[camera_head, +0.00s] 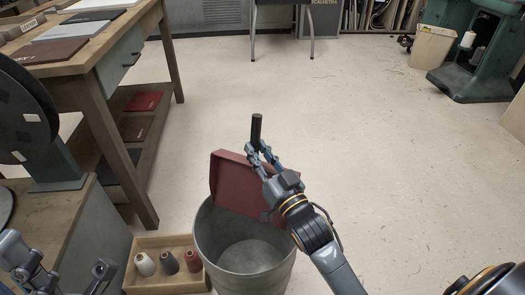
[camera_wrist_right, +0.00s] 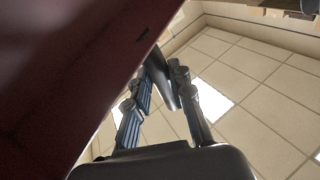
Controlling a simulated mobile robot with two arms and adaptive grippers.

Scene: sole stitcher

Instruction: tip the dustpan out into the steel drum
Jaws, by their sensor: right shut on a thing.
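The dark red dustpan (camera_head: 232,182) is tipped steeply over the mouth of the grey steel drum (camera_head: 215,258), its pan side above the drum's far rim. Its black handle (camera_head: 256,130) points up. My right gripper (camera_head: 262,152) is shut on the handle. In the right wrist view the pan (camera_wrist_right: 60,75) fills the left side and the handle (camera_wrist_right: 157,78) lies between the fingers. The visible inside of the drum is plain grey, with no debris that I can make out. My left gripper (camera_head: 62,277) shows at the lower left edge, fingers spread, empty.
A wooden box (camera_head: 145,284) with several thread cones stands against the drum's left side. A wooden workbench (camera_head: 144,205) with a lower shelf is at the left. A beige bin (camera_head: 432,47) and a green machine (camera_head: 475,60) stand at the back right. The floor right of the drum is clear.

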